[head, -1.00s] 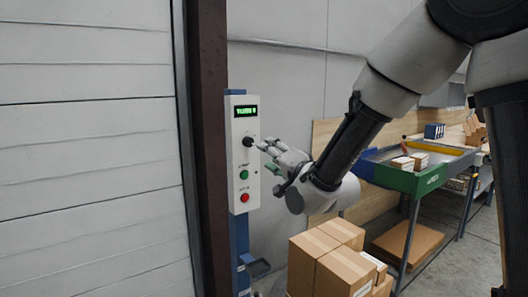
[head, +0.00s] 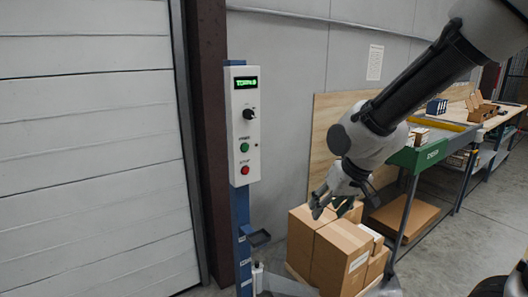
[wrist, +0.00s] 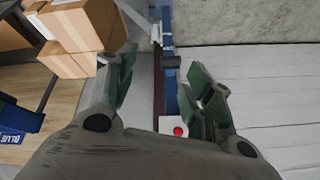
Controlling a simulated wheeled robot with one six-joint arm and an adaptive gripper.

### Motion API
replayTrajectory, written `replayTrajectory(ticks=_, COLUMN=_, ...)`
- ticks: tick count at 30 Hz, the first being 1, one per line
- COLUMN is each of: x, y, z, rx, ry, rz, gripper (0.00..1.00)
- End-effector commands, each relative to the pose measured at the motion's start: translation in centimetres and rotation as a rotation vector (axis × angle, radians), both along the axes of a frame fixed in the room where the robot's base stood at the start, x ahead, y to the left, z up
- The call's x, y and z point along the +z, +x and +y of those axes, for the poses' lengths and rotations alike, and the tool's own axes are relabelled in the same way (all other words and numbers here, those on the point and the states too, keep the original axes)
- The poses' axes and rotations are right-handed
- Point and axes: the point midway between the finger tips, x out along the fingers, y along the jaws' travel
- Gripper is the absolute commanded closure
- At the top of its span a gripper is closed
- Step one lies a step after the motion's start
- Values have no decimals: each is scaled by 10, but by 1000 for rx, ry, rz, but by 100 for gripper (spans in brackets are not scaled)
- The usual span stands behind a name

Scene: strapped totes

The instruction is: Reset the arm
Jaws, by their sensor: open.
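My gripper (head: 335,204) is open and empty, above and in front of the stacked cardboard boxes in the head view. In the wrist view my gripper (wrist: 165,98) shows its two green-padded fingers spread apart with nothing between them. A white control panel (head: 242,110) on a blue post stands left of my gripper, clear of it. The panel has a lit green display, a black knob, a green button and a red button. The lower end of the panel (wrist: 172,126) with the red button shows in the wrist view.
Cardboard boxes (head: 340,250) are stacked below my gripper. A white shutter door (head: 90,150) fills the left side, beside a dark brown column (head: 212,150). Wall space between panel and boxes is clear.

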Motion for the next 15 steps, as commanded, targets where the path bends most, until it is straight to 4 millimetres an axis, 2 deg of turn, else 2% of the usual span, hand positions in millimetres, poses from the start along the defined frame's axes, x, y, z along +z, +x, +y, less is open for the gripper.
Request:
replayTrajectory(ticks=1, x=11, y=-22, z=-32, rx=15, ry=-54, rz=47, gripper=48)
replayTrajectory(ticks=3, x=26, y=-60, z=-76, rx=41, ry=-130, rz=129, gripper=48)
replayTrajectory(ticks=6, x=50, y=-111, z=-128, rx=23, ry=-183, rz=203, gripper=48)
replayTrajectory(ticks=9, x=71, y=-144, z=-162, rx=-58, ry=-184, rz=194, gripper=48)
replayTrajectory(ticks=15, x=102, y=-162, z=-195, rx=-218, ry=-149, rz=55, gripper=48)
